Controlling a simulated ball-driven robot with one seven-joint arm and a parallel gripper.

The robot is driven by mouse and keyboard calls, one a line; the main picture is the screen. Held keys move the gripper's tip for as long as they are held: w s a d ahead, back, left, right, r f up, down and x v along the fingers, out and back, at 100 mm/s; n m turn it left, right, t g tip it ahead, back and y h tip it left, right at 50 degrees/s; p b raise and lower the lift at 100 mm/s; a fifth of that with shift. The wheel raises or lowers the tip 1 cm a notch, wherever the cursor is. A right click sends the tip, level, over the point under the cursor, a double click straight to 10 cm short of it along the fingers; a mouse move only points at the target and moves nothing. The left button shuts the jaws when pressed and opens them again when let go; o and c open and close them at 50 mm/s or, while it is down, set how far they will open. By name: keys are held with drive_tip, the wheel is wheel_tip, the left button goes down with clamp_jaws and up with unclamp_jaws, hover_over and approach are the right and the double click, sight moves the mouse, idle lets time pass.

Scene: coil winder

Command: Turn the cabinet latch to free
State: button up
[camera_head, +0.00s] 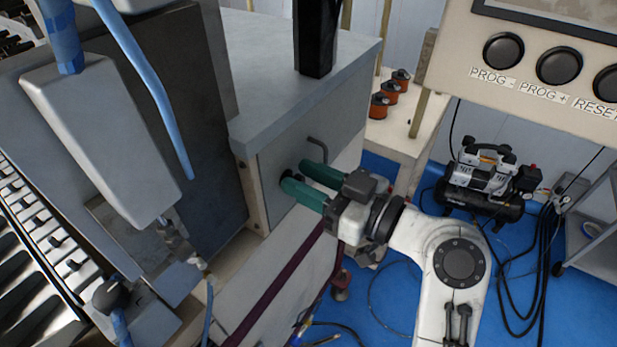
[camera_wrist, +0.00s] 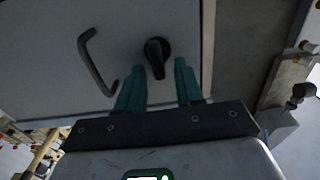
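The cabinet latch (camera_wrist: 156,58) is a black knob on the grey cabinet door (camera_wrist: 50,60) in the wrist view. Its grip part points down toward my gripper, tilted slightly. My gripper (camera_wrist: 159,70) has two teal fingers, open, one on each side of the latch's lower end. I cannot tell whether they touch it. In the head view my gripper (camera_head: 294,176) reaches leftward to the cabinet front (camera_head: 275,215), and its fingers mostly hide the latch.
A dark bent door handle (camera_wrist: 97,62) is left of the latch. In the head view a control panel (camera_head: 545,55) hangs at upper right, and a compressor (camera_head: 485,180) stands on the blue floor behind my arm. A dark red strip (camera_head: 275,290) runs below the gripper.

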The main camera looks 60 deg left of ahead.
clamp_jaws()
drive_tip(key=shift+m, duration=0.3)
drive_tip(key=m, duration=0.1)
drive_tip(key=m+p, duration=0.1)
drive_tip(key=m, duration=0.1)
drive_tip(key=shift+w+a+r+p, duration=0.1)
drive_tip(key=shift+w+a+p, duration=0.05)
drive_tip(key=shift+w+p, duration=0.15)
drive_tip(key=m+p, duration=0.1)
drive_tip(key=m, duration=0.1)
drive_tip(key=m+p, duration=0.1)
drive_tip(key=m, duration=0.1)
drive_tip(key=shift+w+a, duration=0.1)
drive_tip(key=shift+w, duration=0.1)
drive_tip(key=m+p, duration=0.1)
drive_tip(key=m, duration=0.1)
drive_tip(key=m+p, duration=0.2)
drive_tip(key=m, duration=0.1)
drive_tip(key=shift+w+a+f+m, duration=0.1)
drive_tip(key=shift+w+f+m, duration=0.2)
drive_tip(key=shift+f, duration=0.1)
drive_tip(key=m+p, duration=0.1)
drive_tip(key=m, duration=0.1)
drive_tip(key=f+m+p, duration=0.1)
drive_tip(key=m+p, duration=0.1)
drive_tip(key=shift+m+p, duration=0.3)
drive_tip(key=shift+f, duration=0.1)
